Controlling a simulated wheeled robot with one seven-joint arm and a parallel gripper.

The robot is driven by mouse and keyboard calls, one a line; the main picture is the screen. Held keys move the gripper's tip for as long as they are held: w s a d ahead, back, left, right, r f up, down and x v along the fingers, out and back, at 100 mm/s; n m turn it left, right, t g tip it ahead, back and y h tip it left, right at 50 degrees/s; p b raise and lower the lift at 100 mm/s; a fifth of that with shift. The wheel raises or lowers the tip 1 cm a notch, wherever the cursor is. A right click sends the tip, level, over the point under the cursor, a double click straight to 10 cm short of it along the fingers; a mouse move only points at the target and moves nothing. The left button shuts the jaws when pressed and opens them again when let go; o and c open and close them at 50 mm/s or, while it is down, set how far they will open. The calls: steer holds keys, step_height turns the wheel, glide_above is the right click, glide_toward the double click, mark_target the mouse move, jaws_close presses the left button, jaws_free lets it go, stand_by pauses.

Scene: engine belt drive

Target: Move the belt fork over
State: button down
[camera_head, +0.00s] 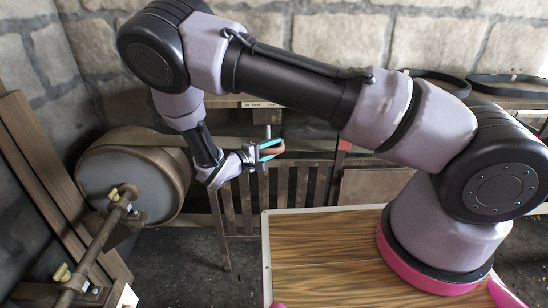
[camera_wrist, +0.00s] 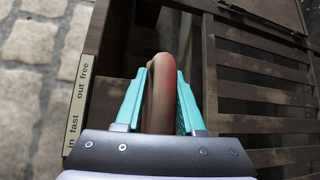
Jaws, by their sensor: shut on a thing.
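My gripper (camera_head: 270,150) has teal fingers and is at the end of my arm, in front of the slatted wooden frame. In the wrist view my gripper (camera_wrist: 160,85) is shut on a rounded brown handle with a reddish tip, the belt fork handle (camera_wrist: 160,92). The handle stands between both fingers. A pale label plate (camera_wrist: 76,112) left of it reads "in fast" and "out free". The same plate shows small in the head view (camera_head: 262,105), above the gripper. The fork's far end and the belt it acts on are hidden or cannot be made out.
A large drum pulley (camera_head: 125,185) stands at the left, beside a shaft with yellow-topped bearings (camera_head: 95,245). The slatted frame (camera_head: 310,182) is behind my gripper. Black belts (camera_head: 508,84) lie on a shelf at the right. A wooden tabletop (camera_head: 325,250) is in front.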

steer(key=shift+w+d+f, duration=0.1)
steer(key=shift+w+f, duration=0.1)
steer(key=shift+w, duration=0.7)
steer(key=shift+w+f, duration=0.2)
steer(key=shift+w, duration=0.65)
steer(key=c, duration=0.8)
jaws_free()
steer(key=shift+o, duration=0.6)
steer(key=shift+w, duration=0.15)
steer(key=shift+r, duration=0.1)
steer(key=v, duration=1)
steer(key=shift+s+a, duration=0.25)
